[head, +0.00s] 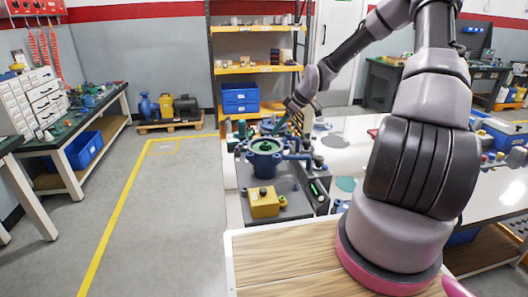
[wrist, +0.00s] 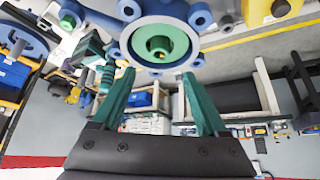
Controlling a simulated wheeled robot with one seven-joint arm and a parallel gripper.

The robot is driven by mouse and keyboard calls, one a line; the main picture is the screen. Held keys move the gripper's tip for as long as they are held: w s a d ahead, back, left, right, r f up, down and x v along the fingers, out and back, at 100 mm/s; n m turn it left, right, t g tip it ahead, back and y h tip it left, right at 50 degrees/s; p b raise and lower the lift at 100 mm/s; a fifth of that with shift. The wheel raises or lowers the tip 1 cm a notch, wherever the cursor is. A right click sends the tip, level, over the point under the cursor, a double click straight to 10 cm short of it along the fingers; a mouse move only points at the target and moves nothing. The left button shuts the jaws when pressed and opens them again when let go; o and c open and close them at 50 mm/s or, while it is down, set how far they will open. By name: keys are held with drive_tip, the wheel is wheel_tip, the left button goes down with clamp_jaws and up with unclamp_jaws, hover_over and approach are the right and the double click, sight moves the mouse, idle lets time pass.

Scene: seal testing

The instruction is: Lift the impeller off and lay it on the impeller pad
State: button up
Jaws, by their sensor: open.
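The blue pump housing (head: 264,165) stands on a dark bench fixture in the head view. A green round part, which looks like the impeller (head: 266,146), sits in its open top. In the wrist view the green impeller (wrist: 162,43) shows as a ring with a darker centre, inside the blue-grey housing flange (wrist: 125,43). My gripper (wrist: 158,74) is open and empty, its two teal fingers apart and pointing toward the housing. In the head view my gripper (head: 274,126) is just above and behind the housing. A flat green disc (head: 346,184) on the bench at right may be the impeller pad.
A yellow block (head: 264,203) stands in front of the housing. Blue pipework (head: 298,157) rises close on its right. A white bench surface (head: 350,143) lies behind at right, partly hidden by my arm. Open floor (head: 170,220) lies to the left.

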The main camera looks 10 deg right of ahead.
sight(267, 147)
drive_tip(key=x, duration=0.9)
drive_tip(key=shift+w+a+f, duration=0.1)
drive_tip(key=shift+w+f, duration=0.05)
drive_tip(key=shift+f, duration=0.1)
clamp_jaws()
